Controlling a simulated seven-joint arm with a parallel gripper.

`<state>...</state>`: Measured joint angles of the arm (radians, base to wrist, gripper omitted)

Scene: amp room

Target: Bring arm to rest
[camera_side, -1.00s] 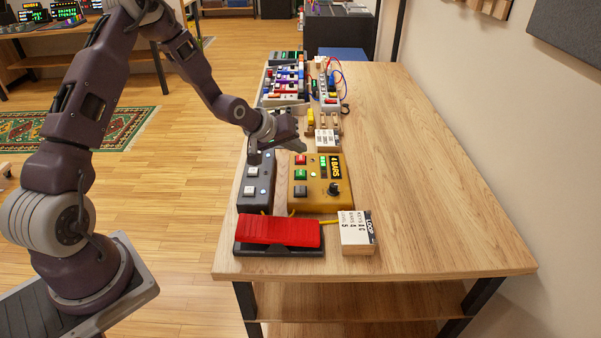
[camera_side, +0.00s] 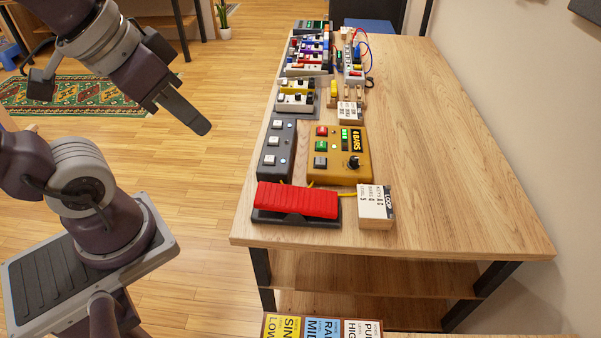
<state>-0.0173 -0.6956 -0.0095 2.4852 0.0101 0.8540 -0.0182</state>
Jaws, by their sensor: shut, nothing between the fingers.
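My gripper (camera_side: 200,124) is in the upper left of the side view, in the air over the wooden floor and to the left of the table. Its fingers are together with nothing between them, and they point down and to the right. The arm is folded back over its base, and part of it runs out of the picture on the left. The gripper is clear of the table and everything on it.
The wooden table (camera_side: 440,130) carries a red pedal (camera_side: 297,201), a grey switch box (camera_side: 275,150), a yellow looper box (camera_side: 337,170), a label block (camera_side: 375,207) and several pedals farther back. Its right side is bare. A patterned rug (camera_side: 60,98) lies on the floor.

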